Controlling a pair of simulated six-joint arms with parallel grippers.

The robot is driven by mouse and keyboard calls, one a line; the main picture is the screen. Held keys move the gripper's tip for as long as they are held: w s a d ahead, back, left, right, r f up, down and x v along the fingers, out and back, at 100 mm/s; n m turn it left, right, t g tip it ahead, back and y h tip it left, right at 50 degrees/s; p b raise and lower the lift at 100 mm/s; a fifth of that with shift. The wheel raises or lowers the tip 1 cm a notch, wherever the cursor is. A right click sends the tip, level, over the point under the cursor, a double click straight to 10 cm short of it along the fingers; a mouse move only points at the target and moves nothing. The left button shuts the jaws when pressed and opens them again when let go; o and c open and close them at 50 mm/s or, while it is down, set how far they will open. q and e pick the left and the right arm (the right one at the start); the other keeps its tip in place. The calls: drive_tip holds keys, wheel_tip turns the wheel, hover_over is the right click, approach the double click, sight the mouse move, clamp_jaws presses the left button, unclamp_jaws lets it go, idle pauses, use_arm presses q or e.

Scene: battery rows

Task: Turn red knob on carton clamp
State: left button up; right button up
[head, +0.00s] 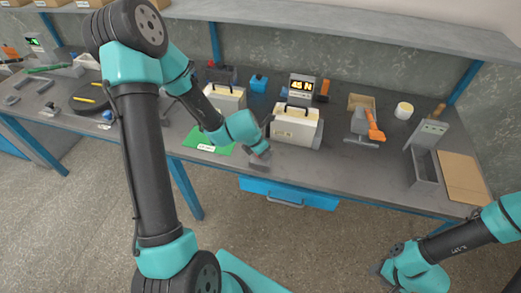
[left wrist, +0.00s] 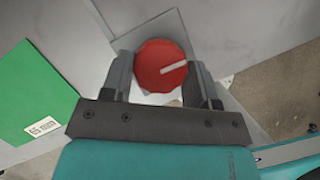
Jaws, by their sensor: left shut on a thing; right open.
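The red knob (left wrist: 160,66) shows in the left wrist view as a round red disc with a white pointer line slanting up to the right. It sits in front of a pale square plate (left wrist: 150,28). My left gripper (left wrist: 164,75) is shut on the knob, one dark finger on each side. In the head view my left gripper (head: 260,155) is low at the table's front edge, and it hides the knob there. A display reading 45 N (head: 301,88) stands behind a pale box with a dark handle (head: 296,127). My right gripper (head: 378,270) is open and empty, off the table at the lower right.
A green mat (head: 198,138) lies left of my left gripper and also shows in the left wrist view (left wrist: 28,92). An orange-handled tool (head: 374,125), a white tub (head: 404,110) and a grey stand (head: 425,150) are on the right. A blue drawer (head: 290,193) hangs under the table.

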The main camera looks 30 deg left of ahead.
use_arm(q)
drive_tip(key=shift+w+r, duration=0.1)
drive_tip(key=o, duration=0.9)
